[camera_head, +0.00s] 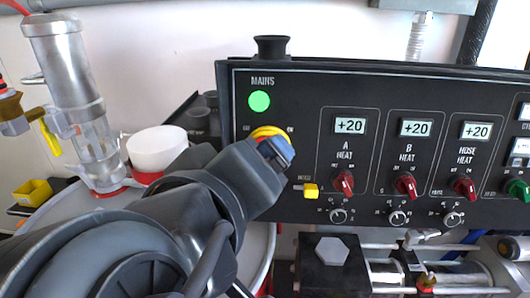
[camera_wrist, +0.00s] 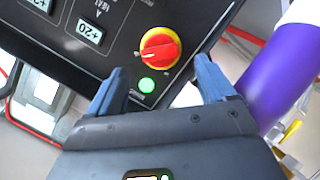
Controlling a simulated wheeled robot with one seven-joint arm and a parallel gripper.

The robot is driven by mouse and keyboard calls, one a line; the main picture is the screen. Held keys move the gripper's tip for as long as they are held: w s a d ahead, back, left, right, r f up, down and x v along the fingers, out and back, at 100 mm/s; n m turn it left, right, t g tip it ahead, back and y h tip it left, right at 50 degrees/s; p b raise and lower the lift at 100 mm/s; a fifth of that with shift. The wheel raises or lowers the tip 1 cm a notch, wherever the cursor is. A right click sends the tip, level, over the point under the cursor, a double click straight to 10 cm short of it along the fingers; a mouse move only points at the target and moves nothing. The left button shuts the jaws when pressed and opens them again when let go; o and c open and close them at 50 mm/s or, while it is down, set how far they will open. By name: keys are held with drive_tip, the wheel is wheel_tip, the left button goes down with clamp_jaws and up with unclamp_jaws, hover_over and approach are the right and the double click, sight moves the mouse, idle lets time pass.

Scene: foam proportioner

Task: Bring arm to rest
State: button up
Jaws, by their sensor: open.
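My arm reaches in from the lower left in the head view, and my gripper (camera_head: 280,152) is in front of the left part of the black control panel (camera_head: 300,100). In the wrist view my gripper (camera_wrist: 163,80) is open and empty, its two blue fingers apart. The red and yellow mains switch (camera_wrist: 160,48) lies just beyond the fingertips, between them and apart from them as far as I can tell. In the head view only a yellow edge of the switch shows behind my gripper. The green mains lamp (camera_head: 259,102) is lit.
A clear metal-capped cylinder (camera_head: 75,90) and a white cup (camera_head: 157,148) stand at left. Machinery with rods (camera_head: 400,278) lies below the panel. A purple cylinder (camera_wrist: 275,90) is close at right in the wrist view.

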drive_tip(key=shift+v, duration=0.95)
drive_tip(key=w+d+f+n+y, duration=0.15)
drive_tip(key=d+f, duration=0.45)
drive_tip(key=f, duration=0.6)
drive_tip(key=s+d+f+y, duration=0.3)
drive_tip(key=s+d+f, duration=0.75)
drive_tip(key=f, duration=0.25)
drive_tip(key=s+d+r+m, duration=0.1)
drive_tip(key=s+d+m, duration=0.1)
drive_tip(key=s, duration=0.4)
drive_tip(key=s+d+r+m+t+h, duration=0.1)
drive_tip(key=s+d+m, duration=0.2)
drive_tip(key=s, duration=0.4)
drive_tip(key=s+d+r+m, duration=0.1)
drive_tip(key=s+d+m, duration=0.2)
drive_tip(key=s, duration=0.4)
drive_tip(key=shift+d+r, duration=0.25)
drive_tip(key=shift+r, duration=0.05)
